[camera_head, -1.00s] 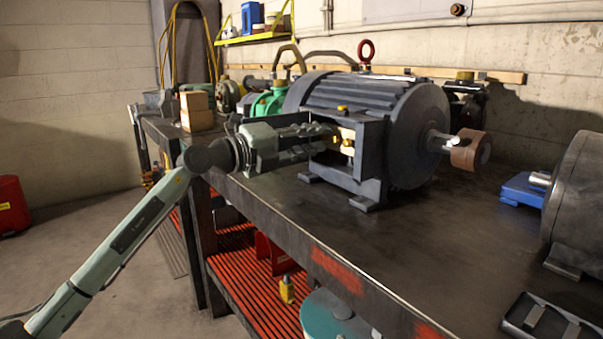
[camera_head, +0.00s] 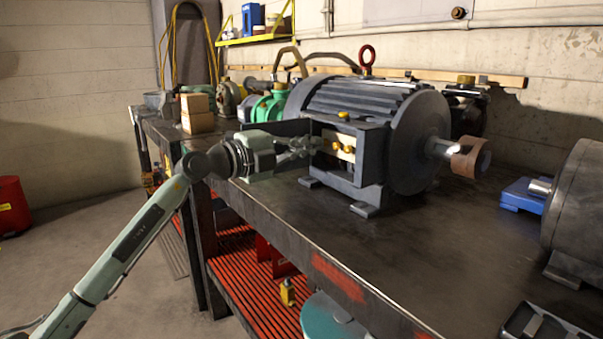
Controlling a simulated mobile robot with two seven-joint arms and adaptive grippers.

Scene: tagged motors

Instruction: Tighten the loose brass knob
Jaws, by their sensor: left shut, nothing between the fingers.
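A large dark grey motor (camera_head: 415,125) with a red lifting eye stands on the workbench. Its open terminal box (camera_head: 372,155) faces left and front and holds a pale panel (camera_head: 328,134). Small brass knobs show on that panel, one brass knob (camera_head: 336,146) beside another brass knob (camera_head: 348,149). A further brass piece (camera_head: 343,115) sits on the box's top edge. Which knob is loose I cannot tell. My left gripper (camera_head: 315,144) is shut and empty, its fingertips just left of the panel and its knobs. They hide part of the panel. My right gripper is not in view.
The dark workbench (camera_head: 440,240) is clear in front of the motor. A cardboard box (camera_head: 197,113) and a green pump (camera_head: 268,103) stand behind my left arm. A blue block (camera_head: 522,193), another grey motor (camera_head: 580,200) and a tray (camera_head: 545,322) are at right.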

